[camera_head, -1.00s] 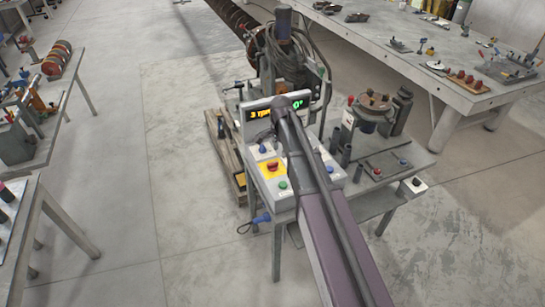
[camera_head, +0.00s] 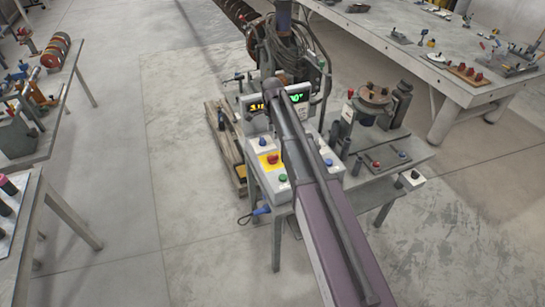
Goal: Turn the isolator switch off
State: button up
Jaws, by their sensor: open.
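The control console (camera_head: 257,178) stands on the near side of a grey bench, with a lit display (camera_head: 298,97) behind it. A red knob or button (camera_head: 272,158) sits on a yellow plate (camera_head: 264,168) on the console. A blue knob (camera_head: 264,142) is behind it and a green button (camera_head: 283,178) in front. A small white box with a dark knob (camera_head: 414,174) is at the bench's right corner. I cannot tell for certain which control is the isolator switch. My arm reaches over the console and hides part of the display and panel. My gripper is hidden from view.
A motor with coiled cables (camera_head: 290,50) stands behind the display. A round fixture (camera_head: 373,95) and grey cylinders stand on the bench to the right. A blue plug (camera_head: 261,210) hangs at the front left. A large table (camera_head: 400,60) is behind right.

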aim_at(273, 156)
jog(key=shift+f+b, duration=6.5)
jog(key=shift+f, duration=0.15)
grip_shut()
